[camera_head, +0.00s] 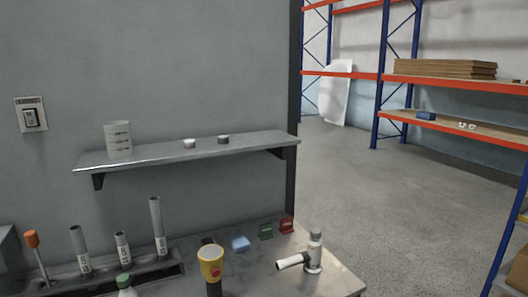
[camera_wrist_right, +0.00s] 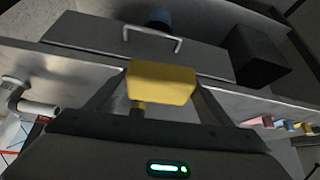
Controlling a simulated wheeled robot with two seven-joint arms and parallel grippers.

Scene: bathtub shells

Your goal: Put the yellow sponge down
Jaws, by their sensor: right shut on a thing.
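The yellow sponge (camera_wrist_right: 160,84) shows in the right wrist view as a yellow block between the two fingers of my right gripper (camera_wrist_right: 160,90). The gripper is shut on it. Behind the sponge are a grey worktop edge and a panel with a handle. I cannot tell whether the sponge touches any surface. My right gripper and the held sponge do not show clearly in the head view. My left gripper is in neither view.
A wall shelf (camera_head: 185,152) hangs above. A black box (camera_wrist_right: 258,56) shows in the wrist view.

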